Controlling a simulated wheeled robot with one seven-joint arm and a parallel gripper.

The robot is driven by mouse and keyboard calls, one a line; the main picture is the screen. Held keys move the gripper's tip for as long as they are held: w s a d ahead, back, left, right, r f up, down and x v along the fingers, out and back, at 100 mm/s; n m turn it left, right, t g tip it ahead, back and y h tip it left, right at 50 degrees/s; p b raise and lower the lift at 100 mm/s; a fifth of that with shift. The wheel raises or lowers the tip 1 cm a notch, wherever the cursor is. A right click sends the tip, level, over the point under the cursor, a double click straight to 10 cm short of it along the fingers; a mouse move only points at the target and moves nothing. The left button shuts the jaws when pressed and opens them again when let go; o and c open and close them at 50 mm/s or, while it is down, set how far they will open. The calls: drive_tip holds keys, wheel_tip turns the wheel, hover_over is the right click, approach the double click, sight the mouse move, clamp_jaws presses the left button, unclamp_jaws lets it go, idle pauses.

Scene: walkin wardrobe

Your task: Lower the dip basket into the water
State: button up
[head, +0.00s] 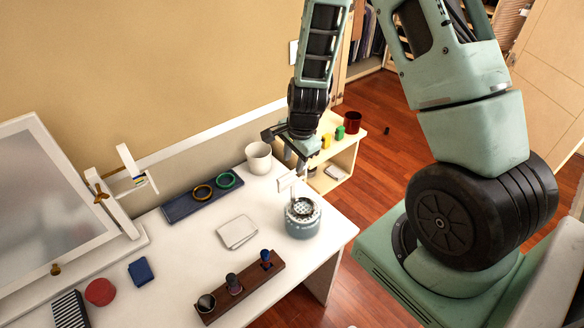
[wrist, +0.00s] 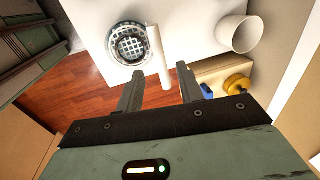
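The dip basket (head: 301,208) is a round metal basket with a grid bottom, at the mouth of a grey-blue jar (head: 303,228) near the table's right corner. In the wrist view the basket (wrist: 131,45) shows inside the jar's ring (wrist: 113,57). Its white handle (head: 286,182) stands up beside the jar; it also shows in the wrist view (wrist: 158,62). My gripper (head: 293,160) is open above the handle. In the wrist view my fingertips (wrist: 161,73) are apart on either side of the handle's near end. I cannot tell the water level.
A white cup (head: 258,157) stands behind the jar, near the wall. A dark tray (head: 180,207) with rings, a folded cloth (head: 237,232) and a wooden stand (head: 242,288) lie to the left. A low shelf (head: 345,154) with small items is beyond the table.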

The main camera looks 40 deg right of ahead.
sight(292, 173)
drive_tip(key=shift+w+f+p, duration=0.15)
drive_tip(key=shift+w+f, duration=0.1)
drive_tip(key=shift+f, duration=0.85)
drive_tip(key=shift+w+f+p, duration=0.15)
drive_tip(key=shift+w+f, duration=0.05)
drive_tip(key=shift+f, duration=0.9)
drive_tip(key=shift+c, duration=0.4)
drive_tip(key=shift+f, duration=0.1)
clamp_jaws()
